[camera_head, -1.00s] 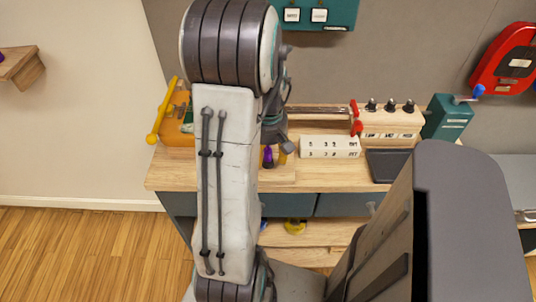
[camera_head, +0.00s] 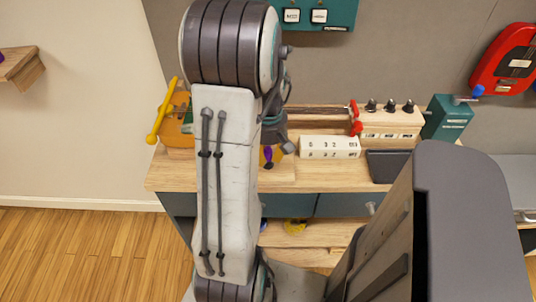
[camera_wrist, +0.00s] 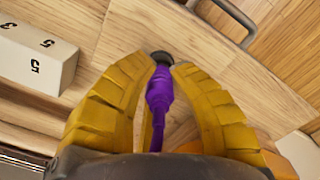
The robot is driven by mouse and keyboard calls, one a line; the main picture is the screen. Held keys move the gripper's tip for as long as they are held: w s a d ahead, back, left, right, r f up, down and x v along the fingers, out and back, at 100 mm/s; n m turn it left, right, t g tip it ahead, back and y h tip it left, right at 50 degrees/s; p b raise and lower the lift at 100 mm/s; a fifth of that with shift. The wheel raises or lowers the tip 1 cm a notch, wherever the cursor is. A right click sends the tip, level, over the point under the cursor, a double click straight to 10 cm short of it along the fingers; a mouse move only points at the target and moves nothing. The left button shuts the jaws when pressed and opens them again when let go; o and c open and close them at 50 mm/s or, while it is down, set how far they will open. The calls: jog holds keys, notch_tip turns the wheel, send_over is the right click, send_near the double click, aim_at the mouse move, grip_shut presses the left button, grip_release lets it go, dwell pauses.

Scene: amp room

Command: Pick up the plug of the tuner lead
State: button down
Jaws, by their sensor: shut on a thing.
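The purple plug (camera_wrist: 158,95) of the tuner lead lies between the yellow fingers of my gripper (camera_wrist: 164,65) in the wrist view. Its dark round end shows between the fingertips, and the fingers are shut on it. In the head view the purple plug (camera_head: 268,154) shows just right of my arm, over the front part of the wooden bench. Most of my gripper is hidden behind my arm there. I cannot tell whether the plug touches the bench top.
The wooden bench (camera_head: 328,173) carries a pale numbered block (camera_head: 329,147), a dark tray (camera_head: 387,166), a knobbed wooden box (camera_head: 391,125) and a teal box (camera_head: 447,117). An orange item (camera_head: 176,133) stands at its left. Drawers are below the bench's front edge.

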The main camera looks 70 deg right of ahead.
jog(key=shift+r, duration=0.5)
notch_tip(320, 180, up, 3)
jog(key=shift+r+p, duration=0.15)
jog(key=shift+p, duration=0.15)
jog(key=s+a+r+p, duration=0.2)
jog(key=s+a+r, duration=0.5)
jog(key=s+r, duration=0.2)
jog(key=shift+a+r+p, duration=0.15)
jog(key=shift+r+p, duration=0.2)
jog(key=shift+p, duration=0.05)
